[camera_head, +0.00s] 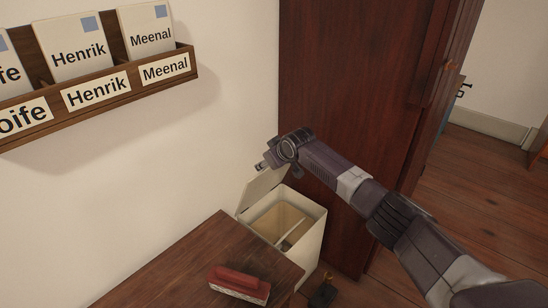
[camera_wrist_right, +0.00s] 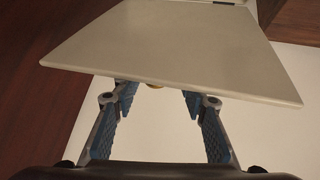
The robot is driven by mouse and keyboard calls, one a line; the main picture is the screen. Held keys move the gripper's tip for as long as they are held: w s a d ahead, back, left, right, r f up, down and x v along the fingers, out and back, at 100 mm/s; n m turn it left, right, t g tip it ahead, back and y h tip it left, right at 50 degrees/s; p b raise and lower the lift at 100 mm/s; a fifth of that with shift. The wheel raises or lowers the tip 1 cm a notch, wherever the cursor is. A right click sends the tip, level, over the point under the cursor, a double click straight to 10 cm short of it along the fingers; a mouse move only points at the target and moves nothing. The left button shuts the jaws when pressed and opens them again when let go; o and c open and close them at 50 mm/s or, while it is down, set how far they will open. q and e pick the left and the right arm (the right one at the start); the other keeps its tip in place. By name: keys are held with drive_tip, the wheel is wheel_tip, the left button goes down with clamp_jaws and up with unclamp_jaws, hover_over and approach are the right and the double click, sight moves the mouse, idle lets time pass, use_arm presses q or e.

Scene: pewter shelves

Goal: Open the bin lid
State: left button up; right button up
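The white bin (camera_head: 309,240) stands between the wooden table and the dark red cabinet. Its lid (camera_head: 262,186) is raised and tilted up at the back left, so the inside shows. In the right wrist view the lid (camera_wrist_right: 175,52) is a broad pale panel across the upper part. My right gripper (camera_wrist_right: 160,100) is open, its blue-padded fingers apart just at the lid's near edge. A small tan bit, partly hidden, shows under that edge between the fingertips. In the head view my right gripper (camera_head: 266,164) is just above the lid. My left gripper is out of view.
The wooden table (camera_head: 205,258) carries a red brush-like block (camera_head: 240,282). The tall dark cabinet (camera_head: 345,90) stands close behind the right arm. A wall rack (camera_head: 110,88) holds name cards. A small dark object (camera_head: 322,295) is on the floor.

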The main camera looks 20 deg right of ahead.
drive_tip(key=v, duration=1)
drive_tip(key=shift+s+r, duration=0.25)
drive_tip(key=shift+s, duration=0.05)
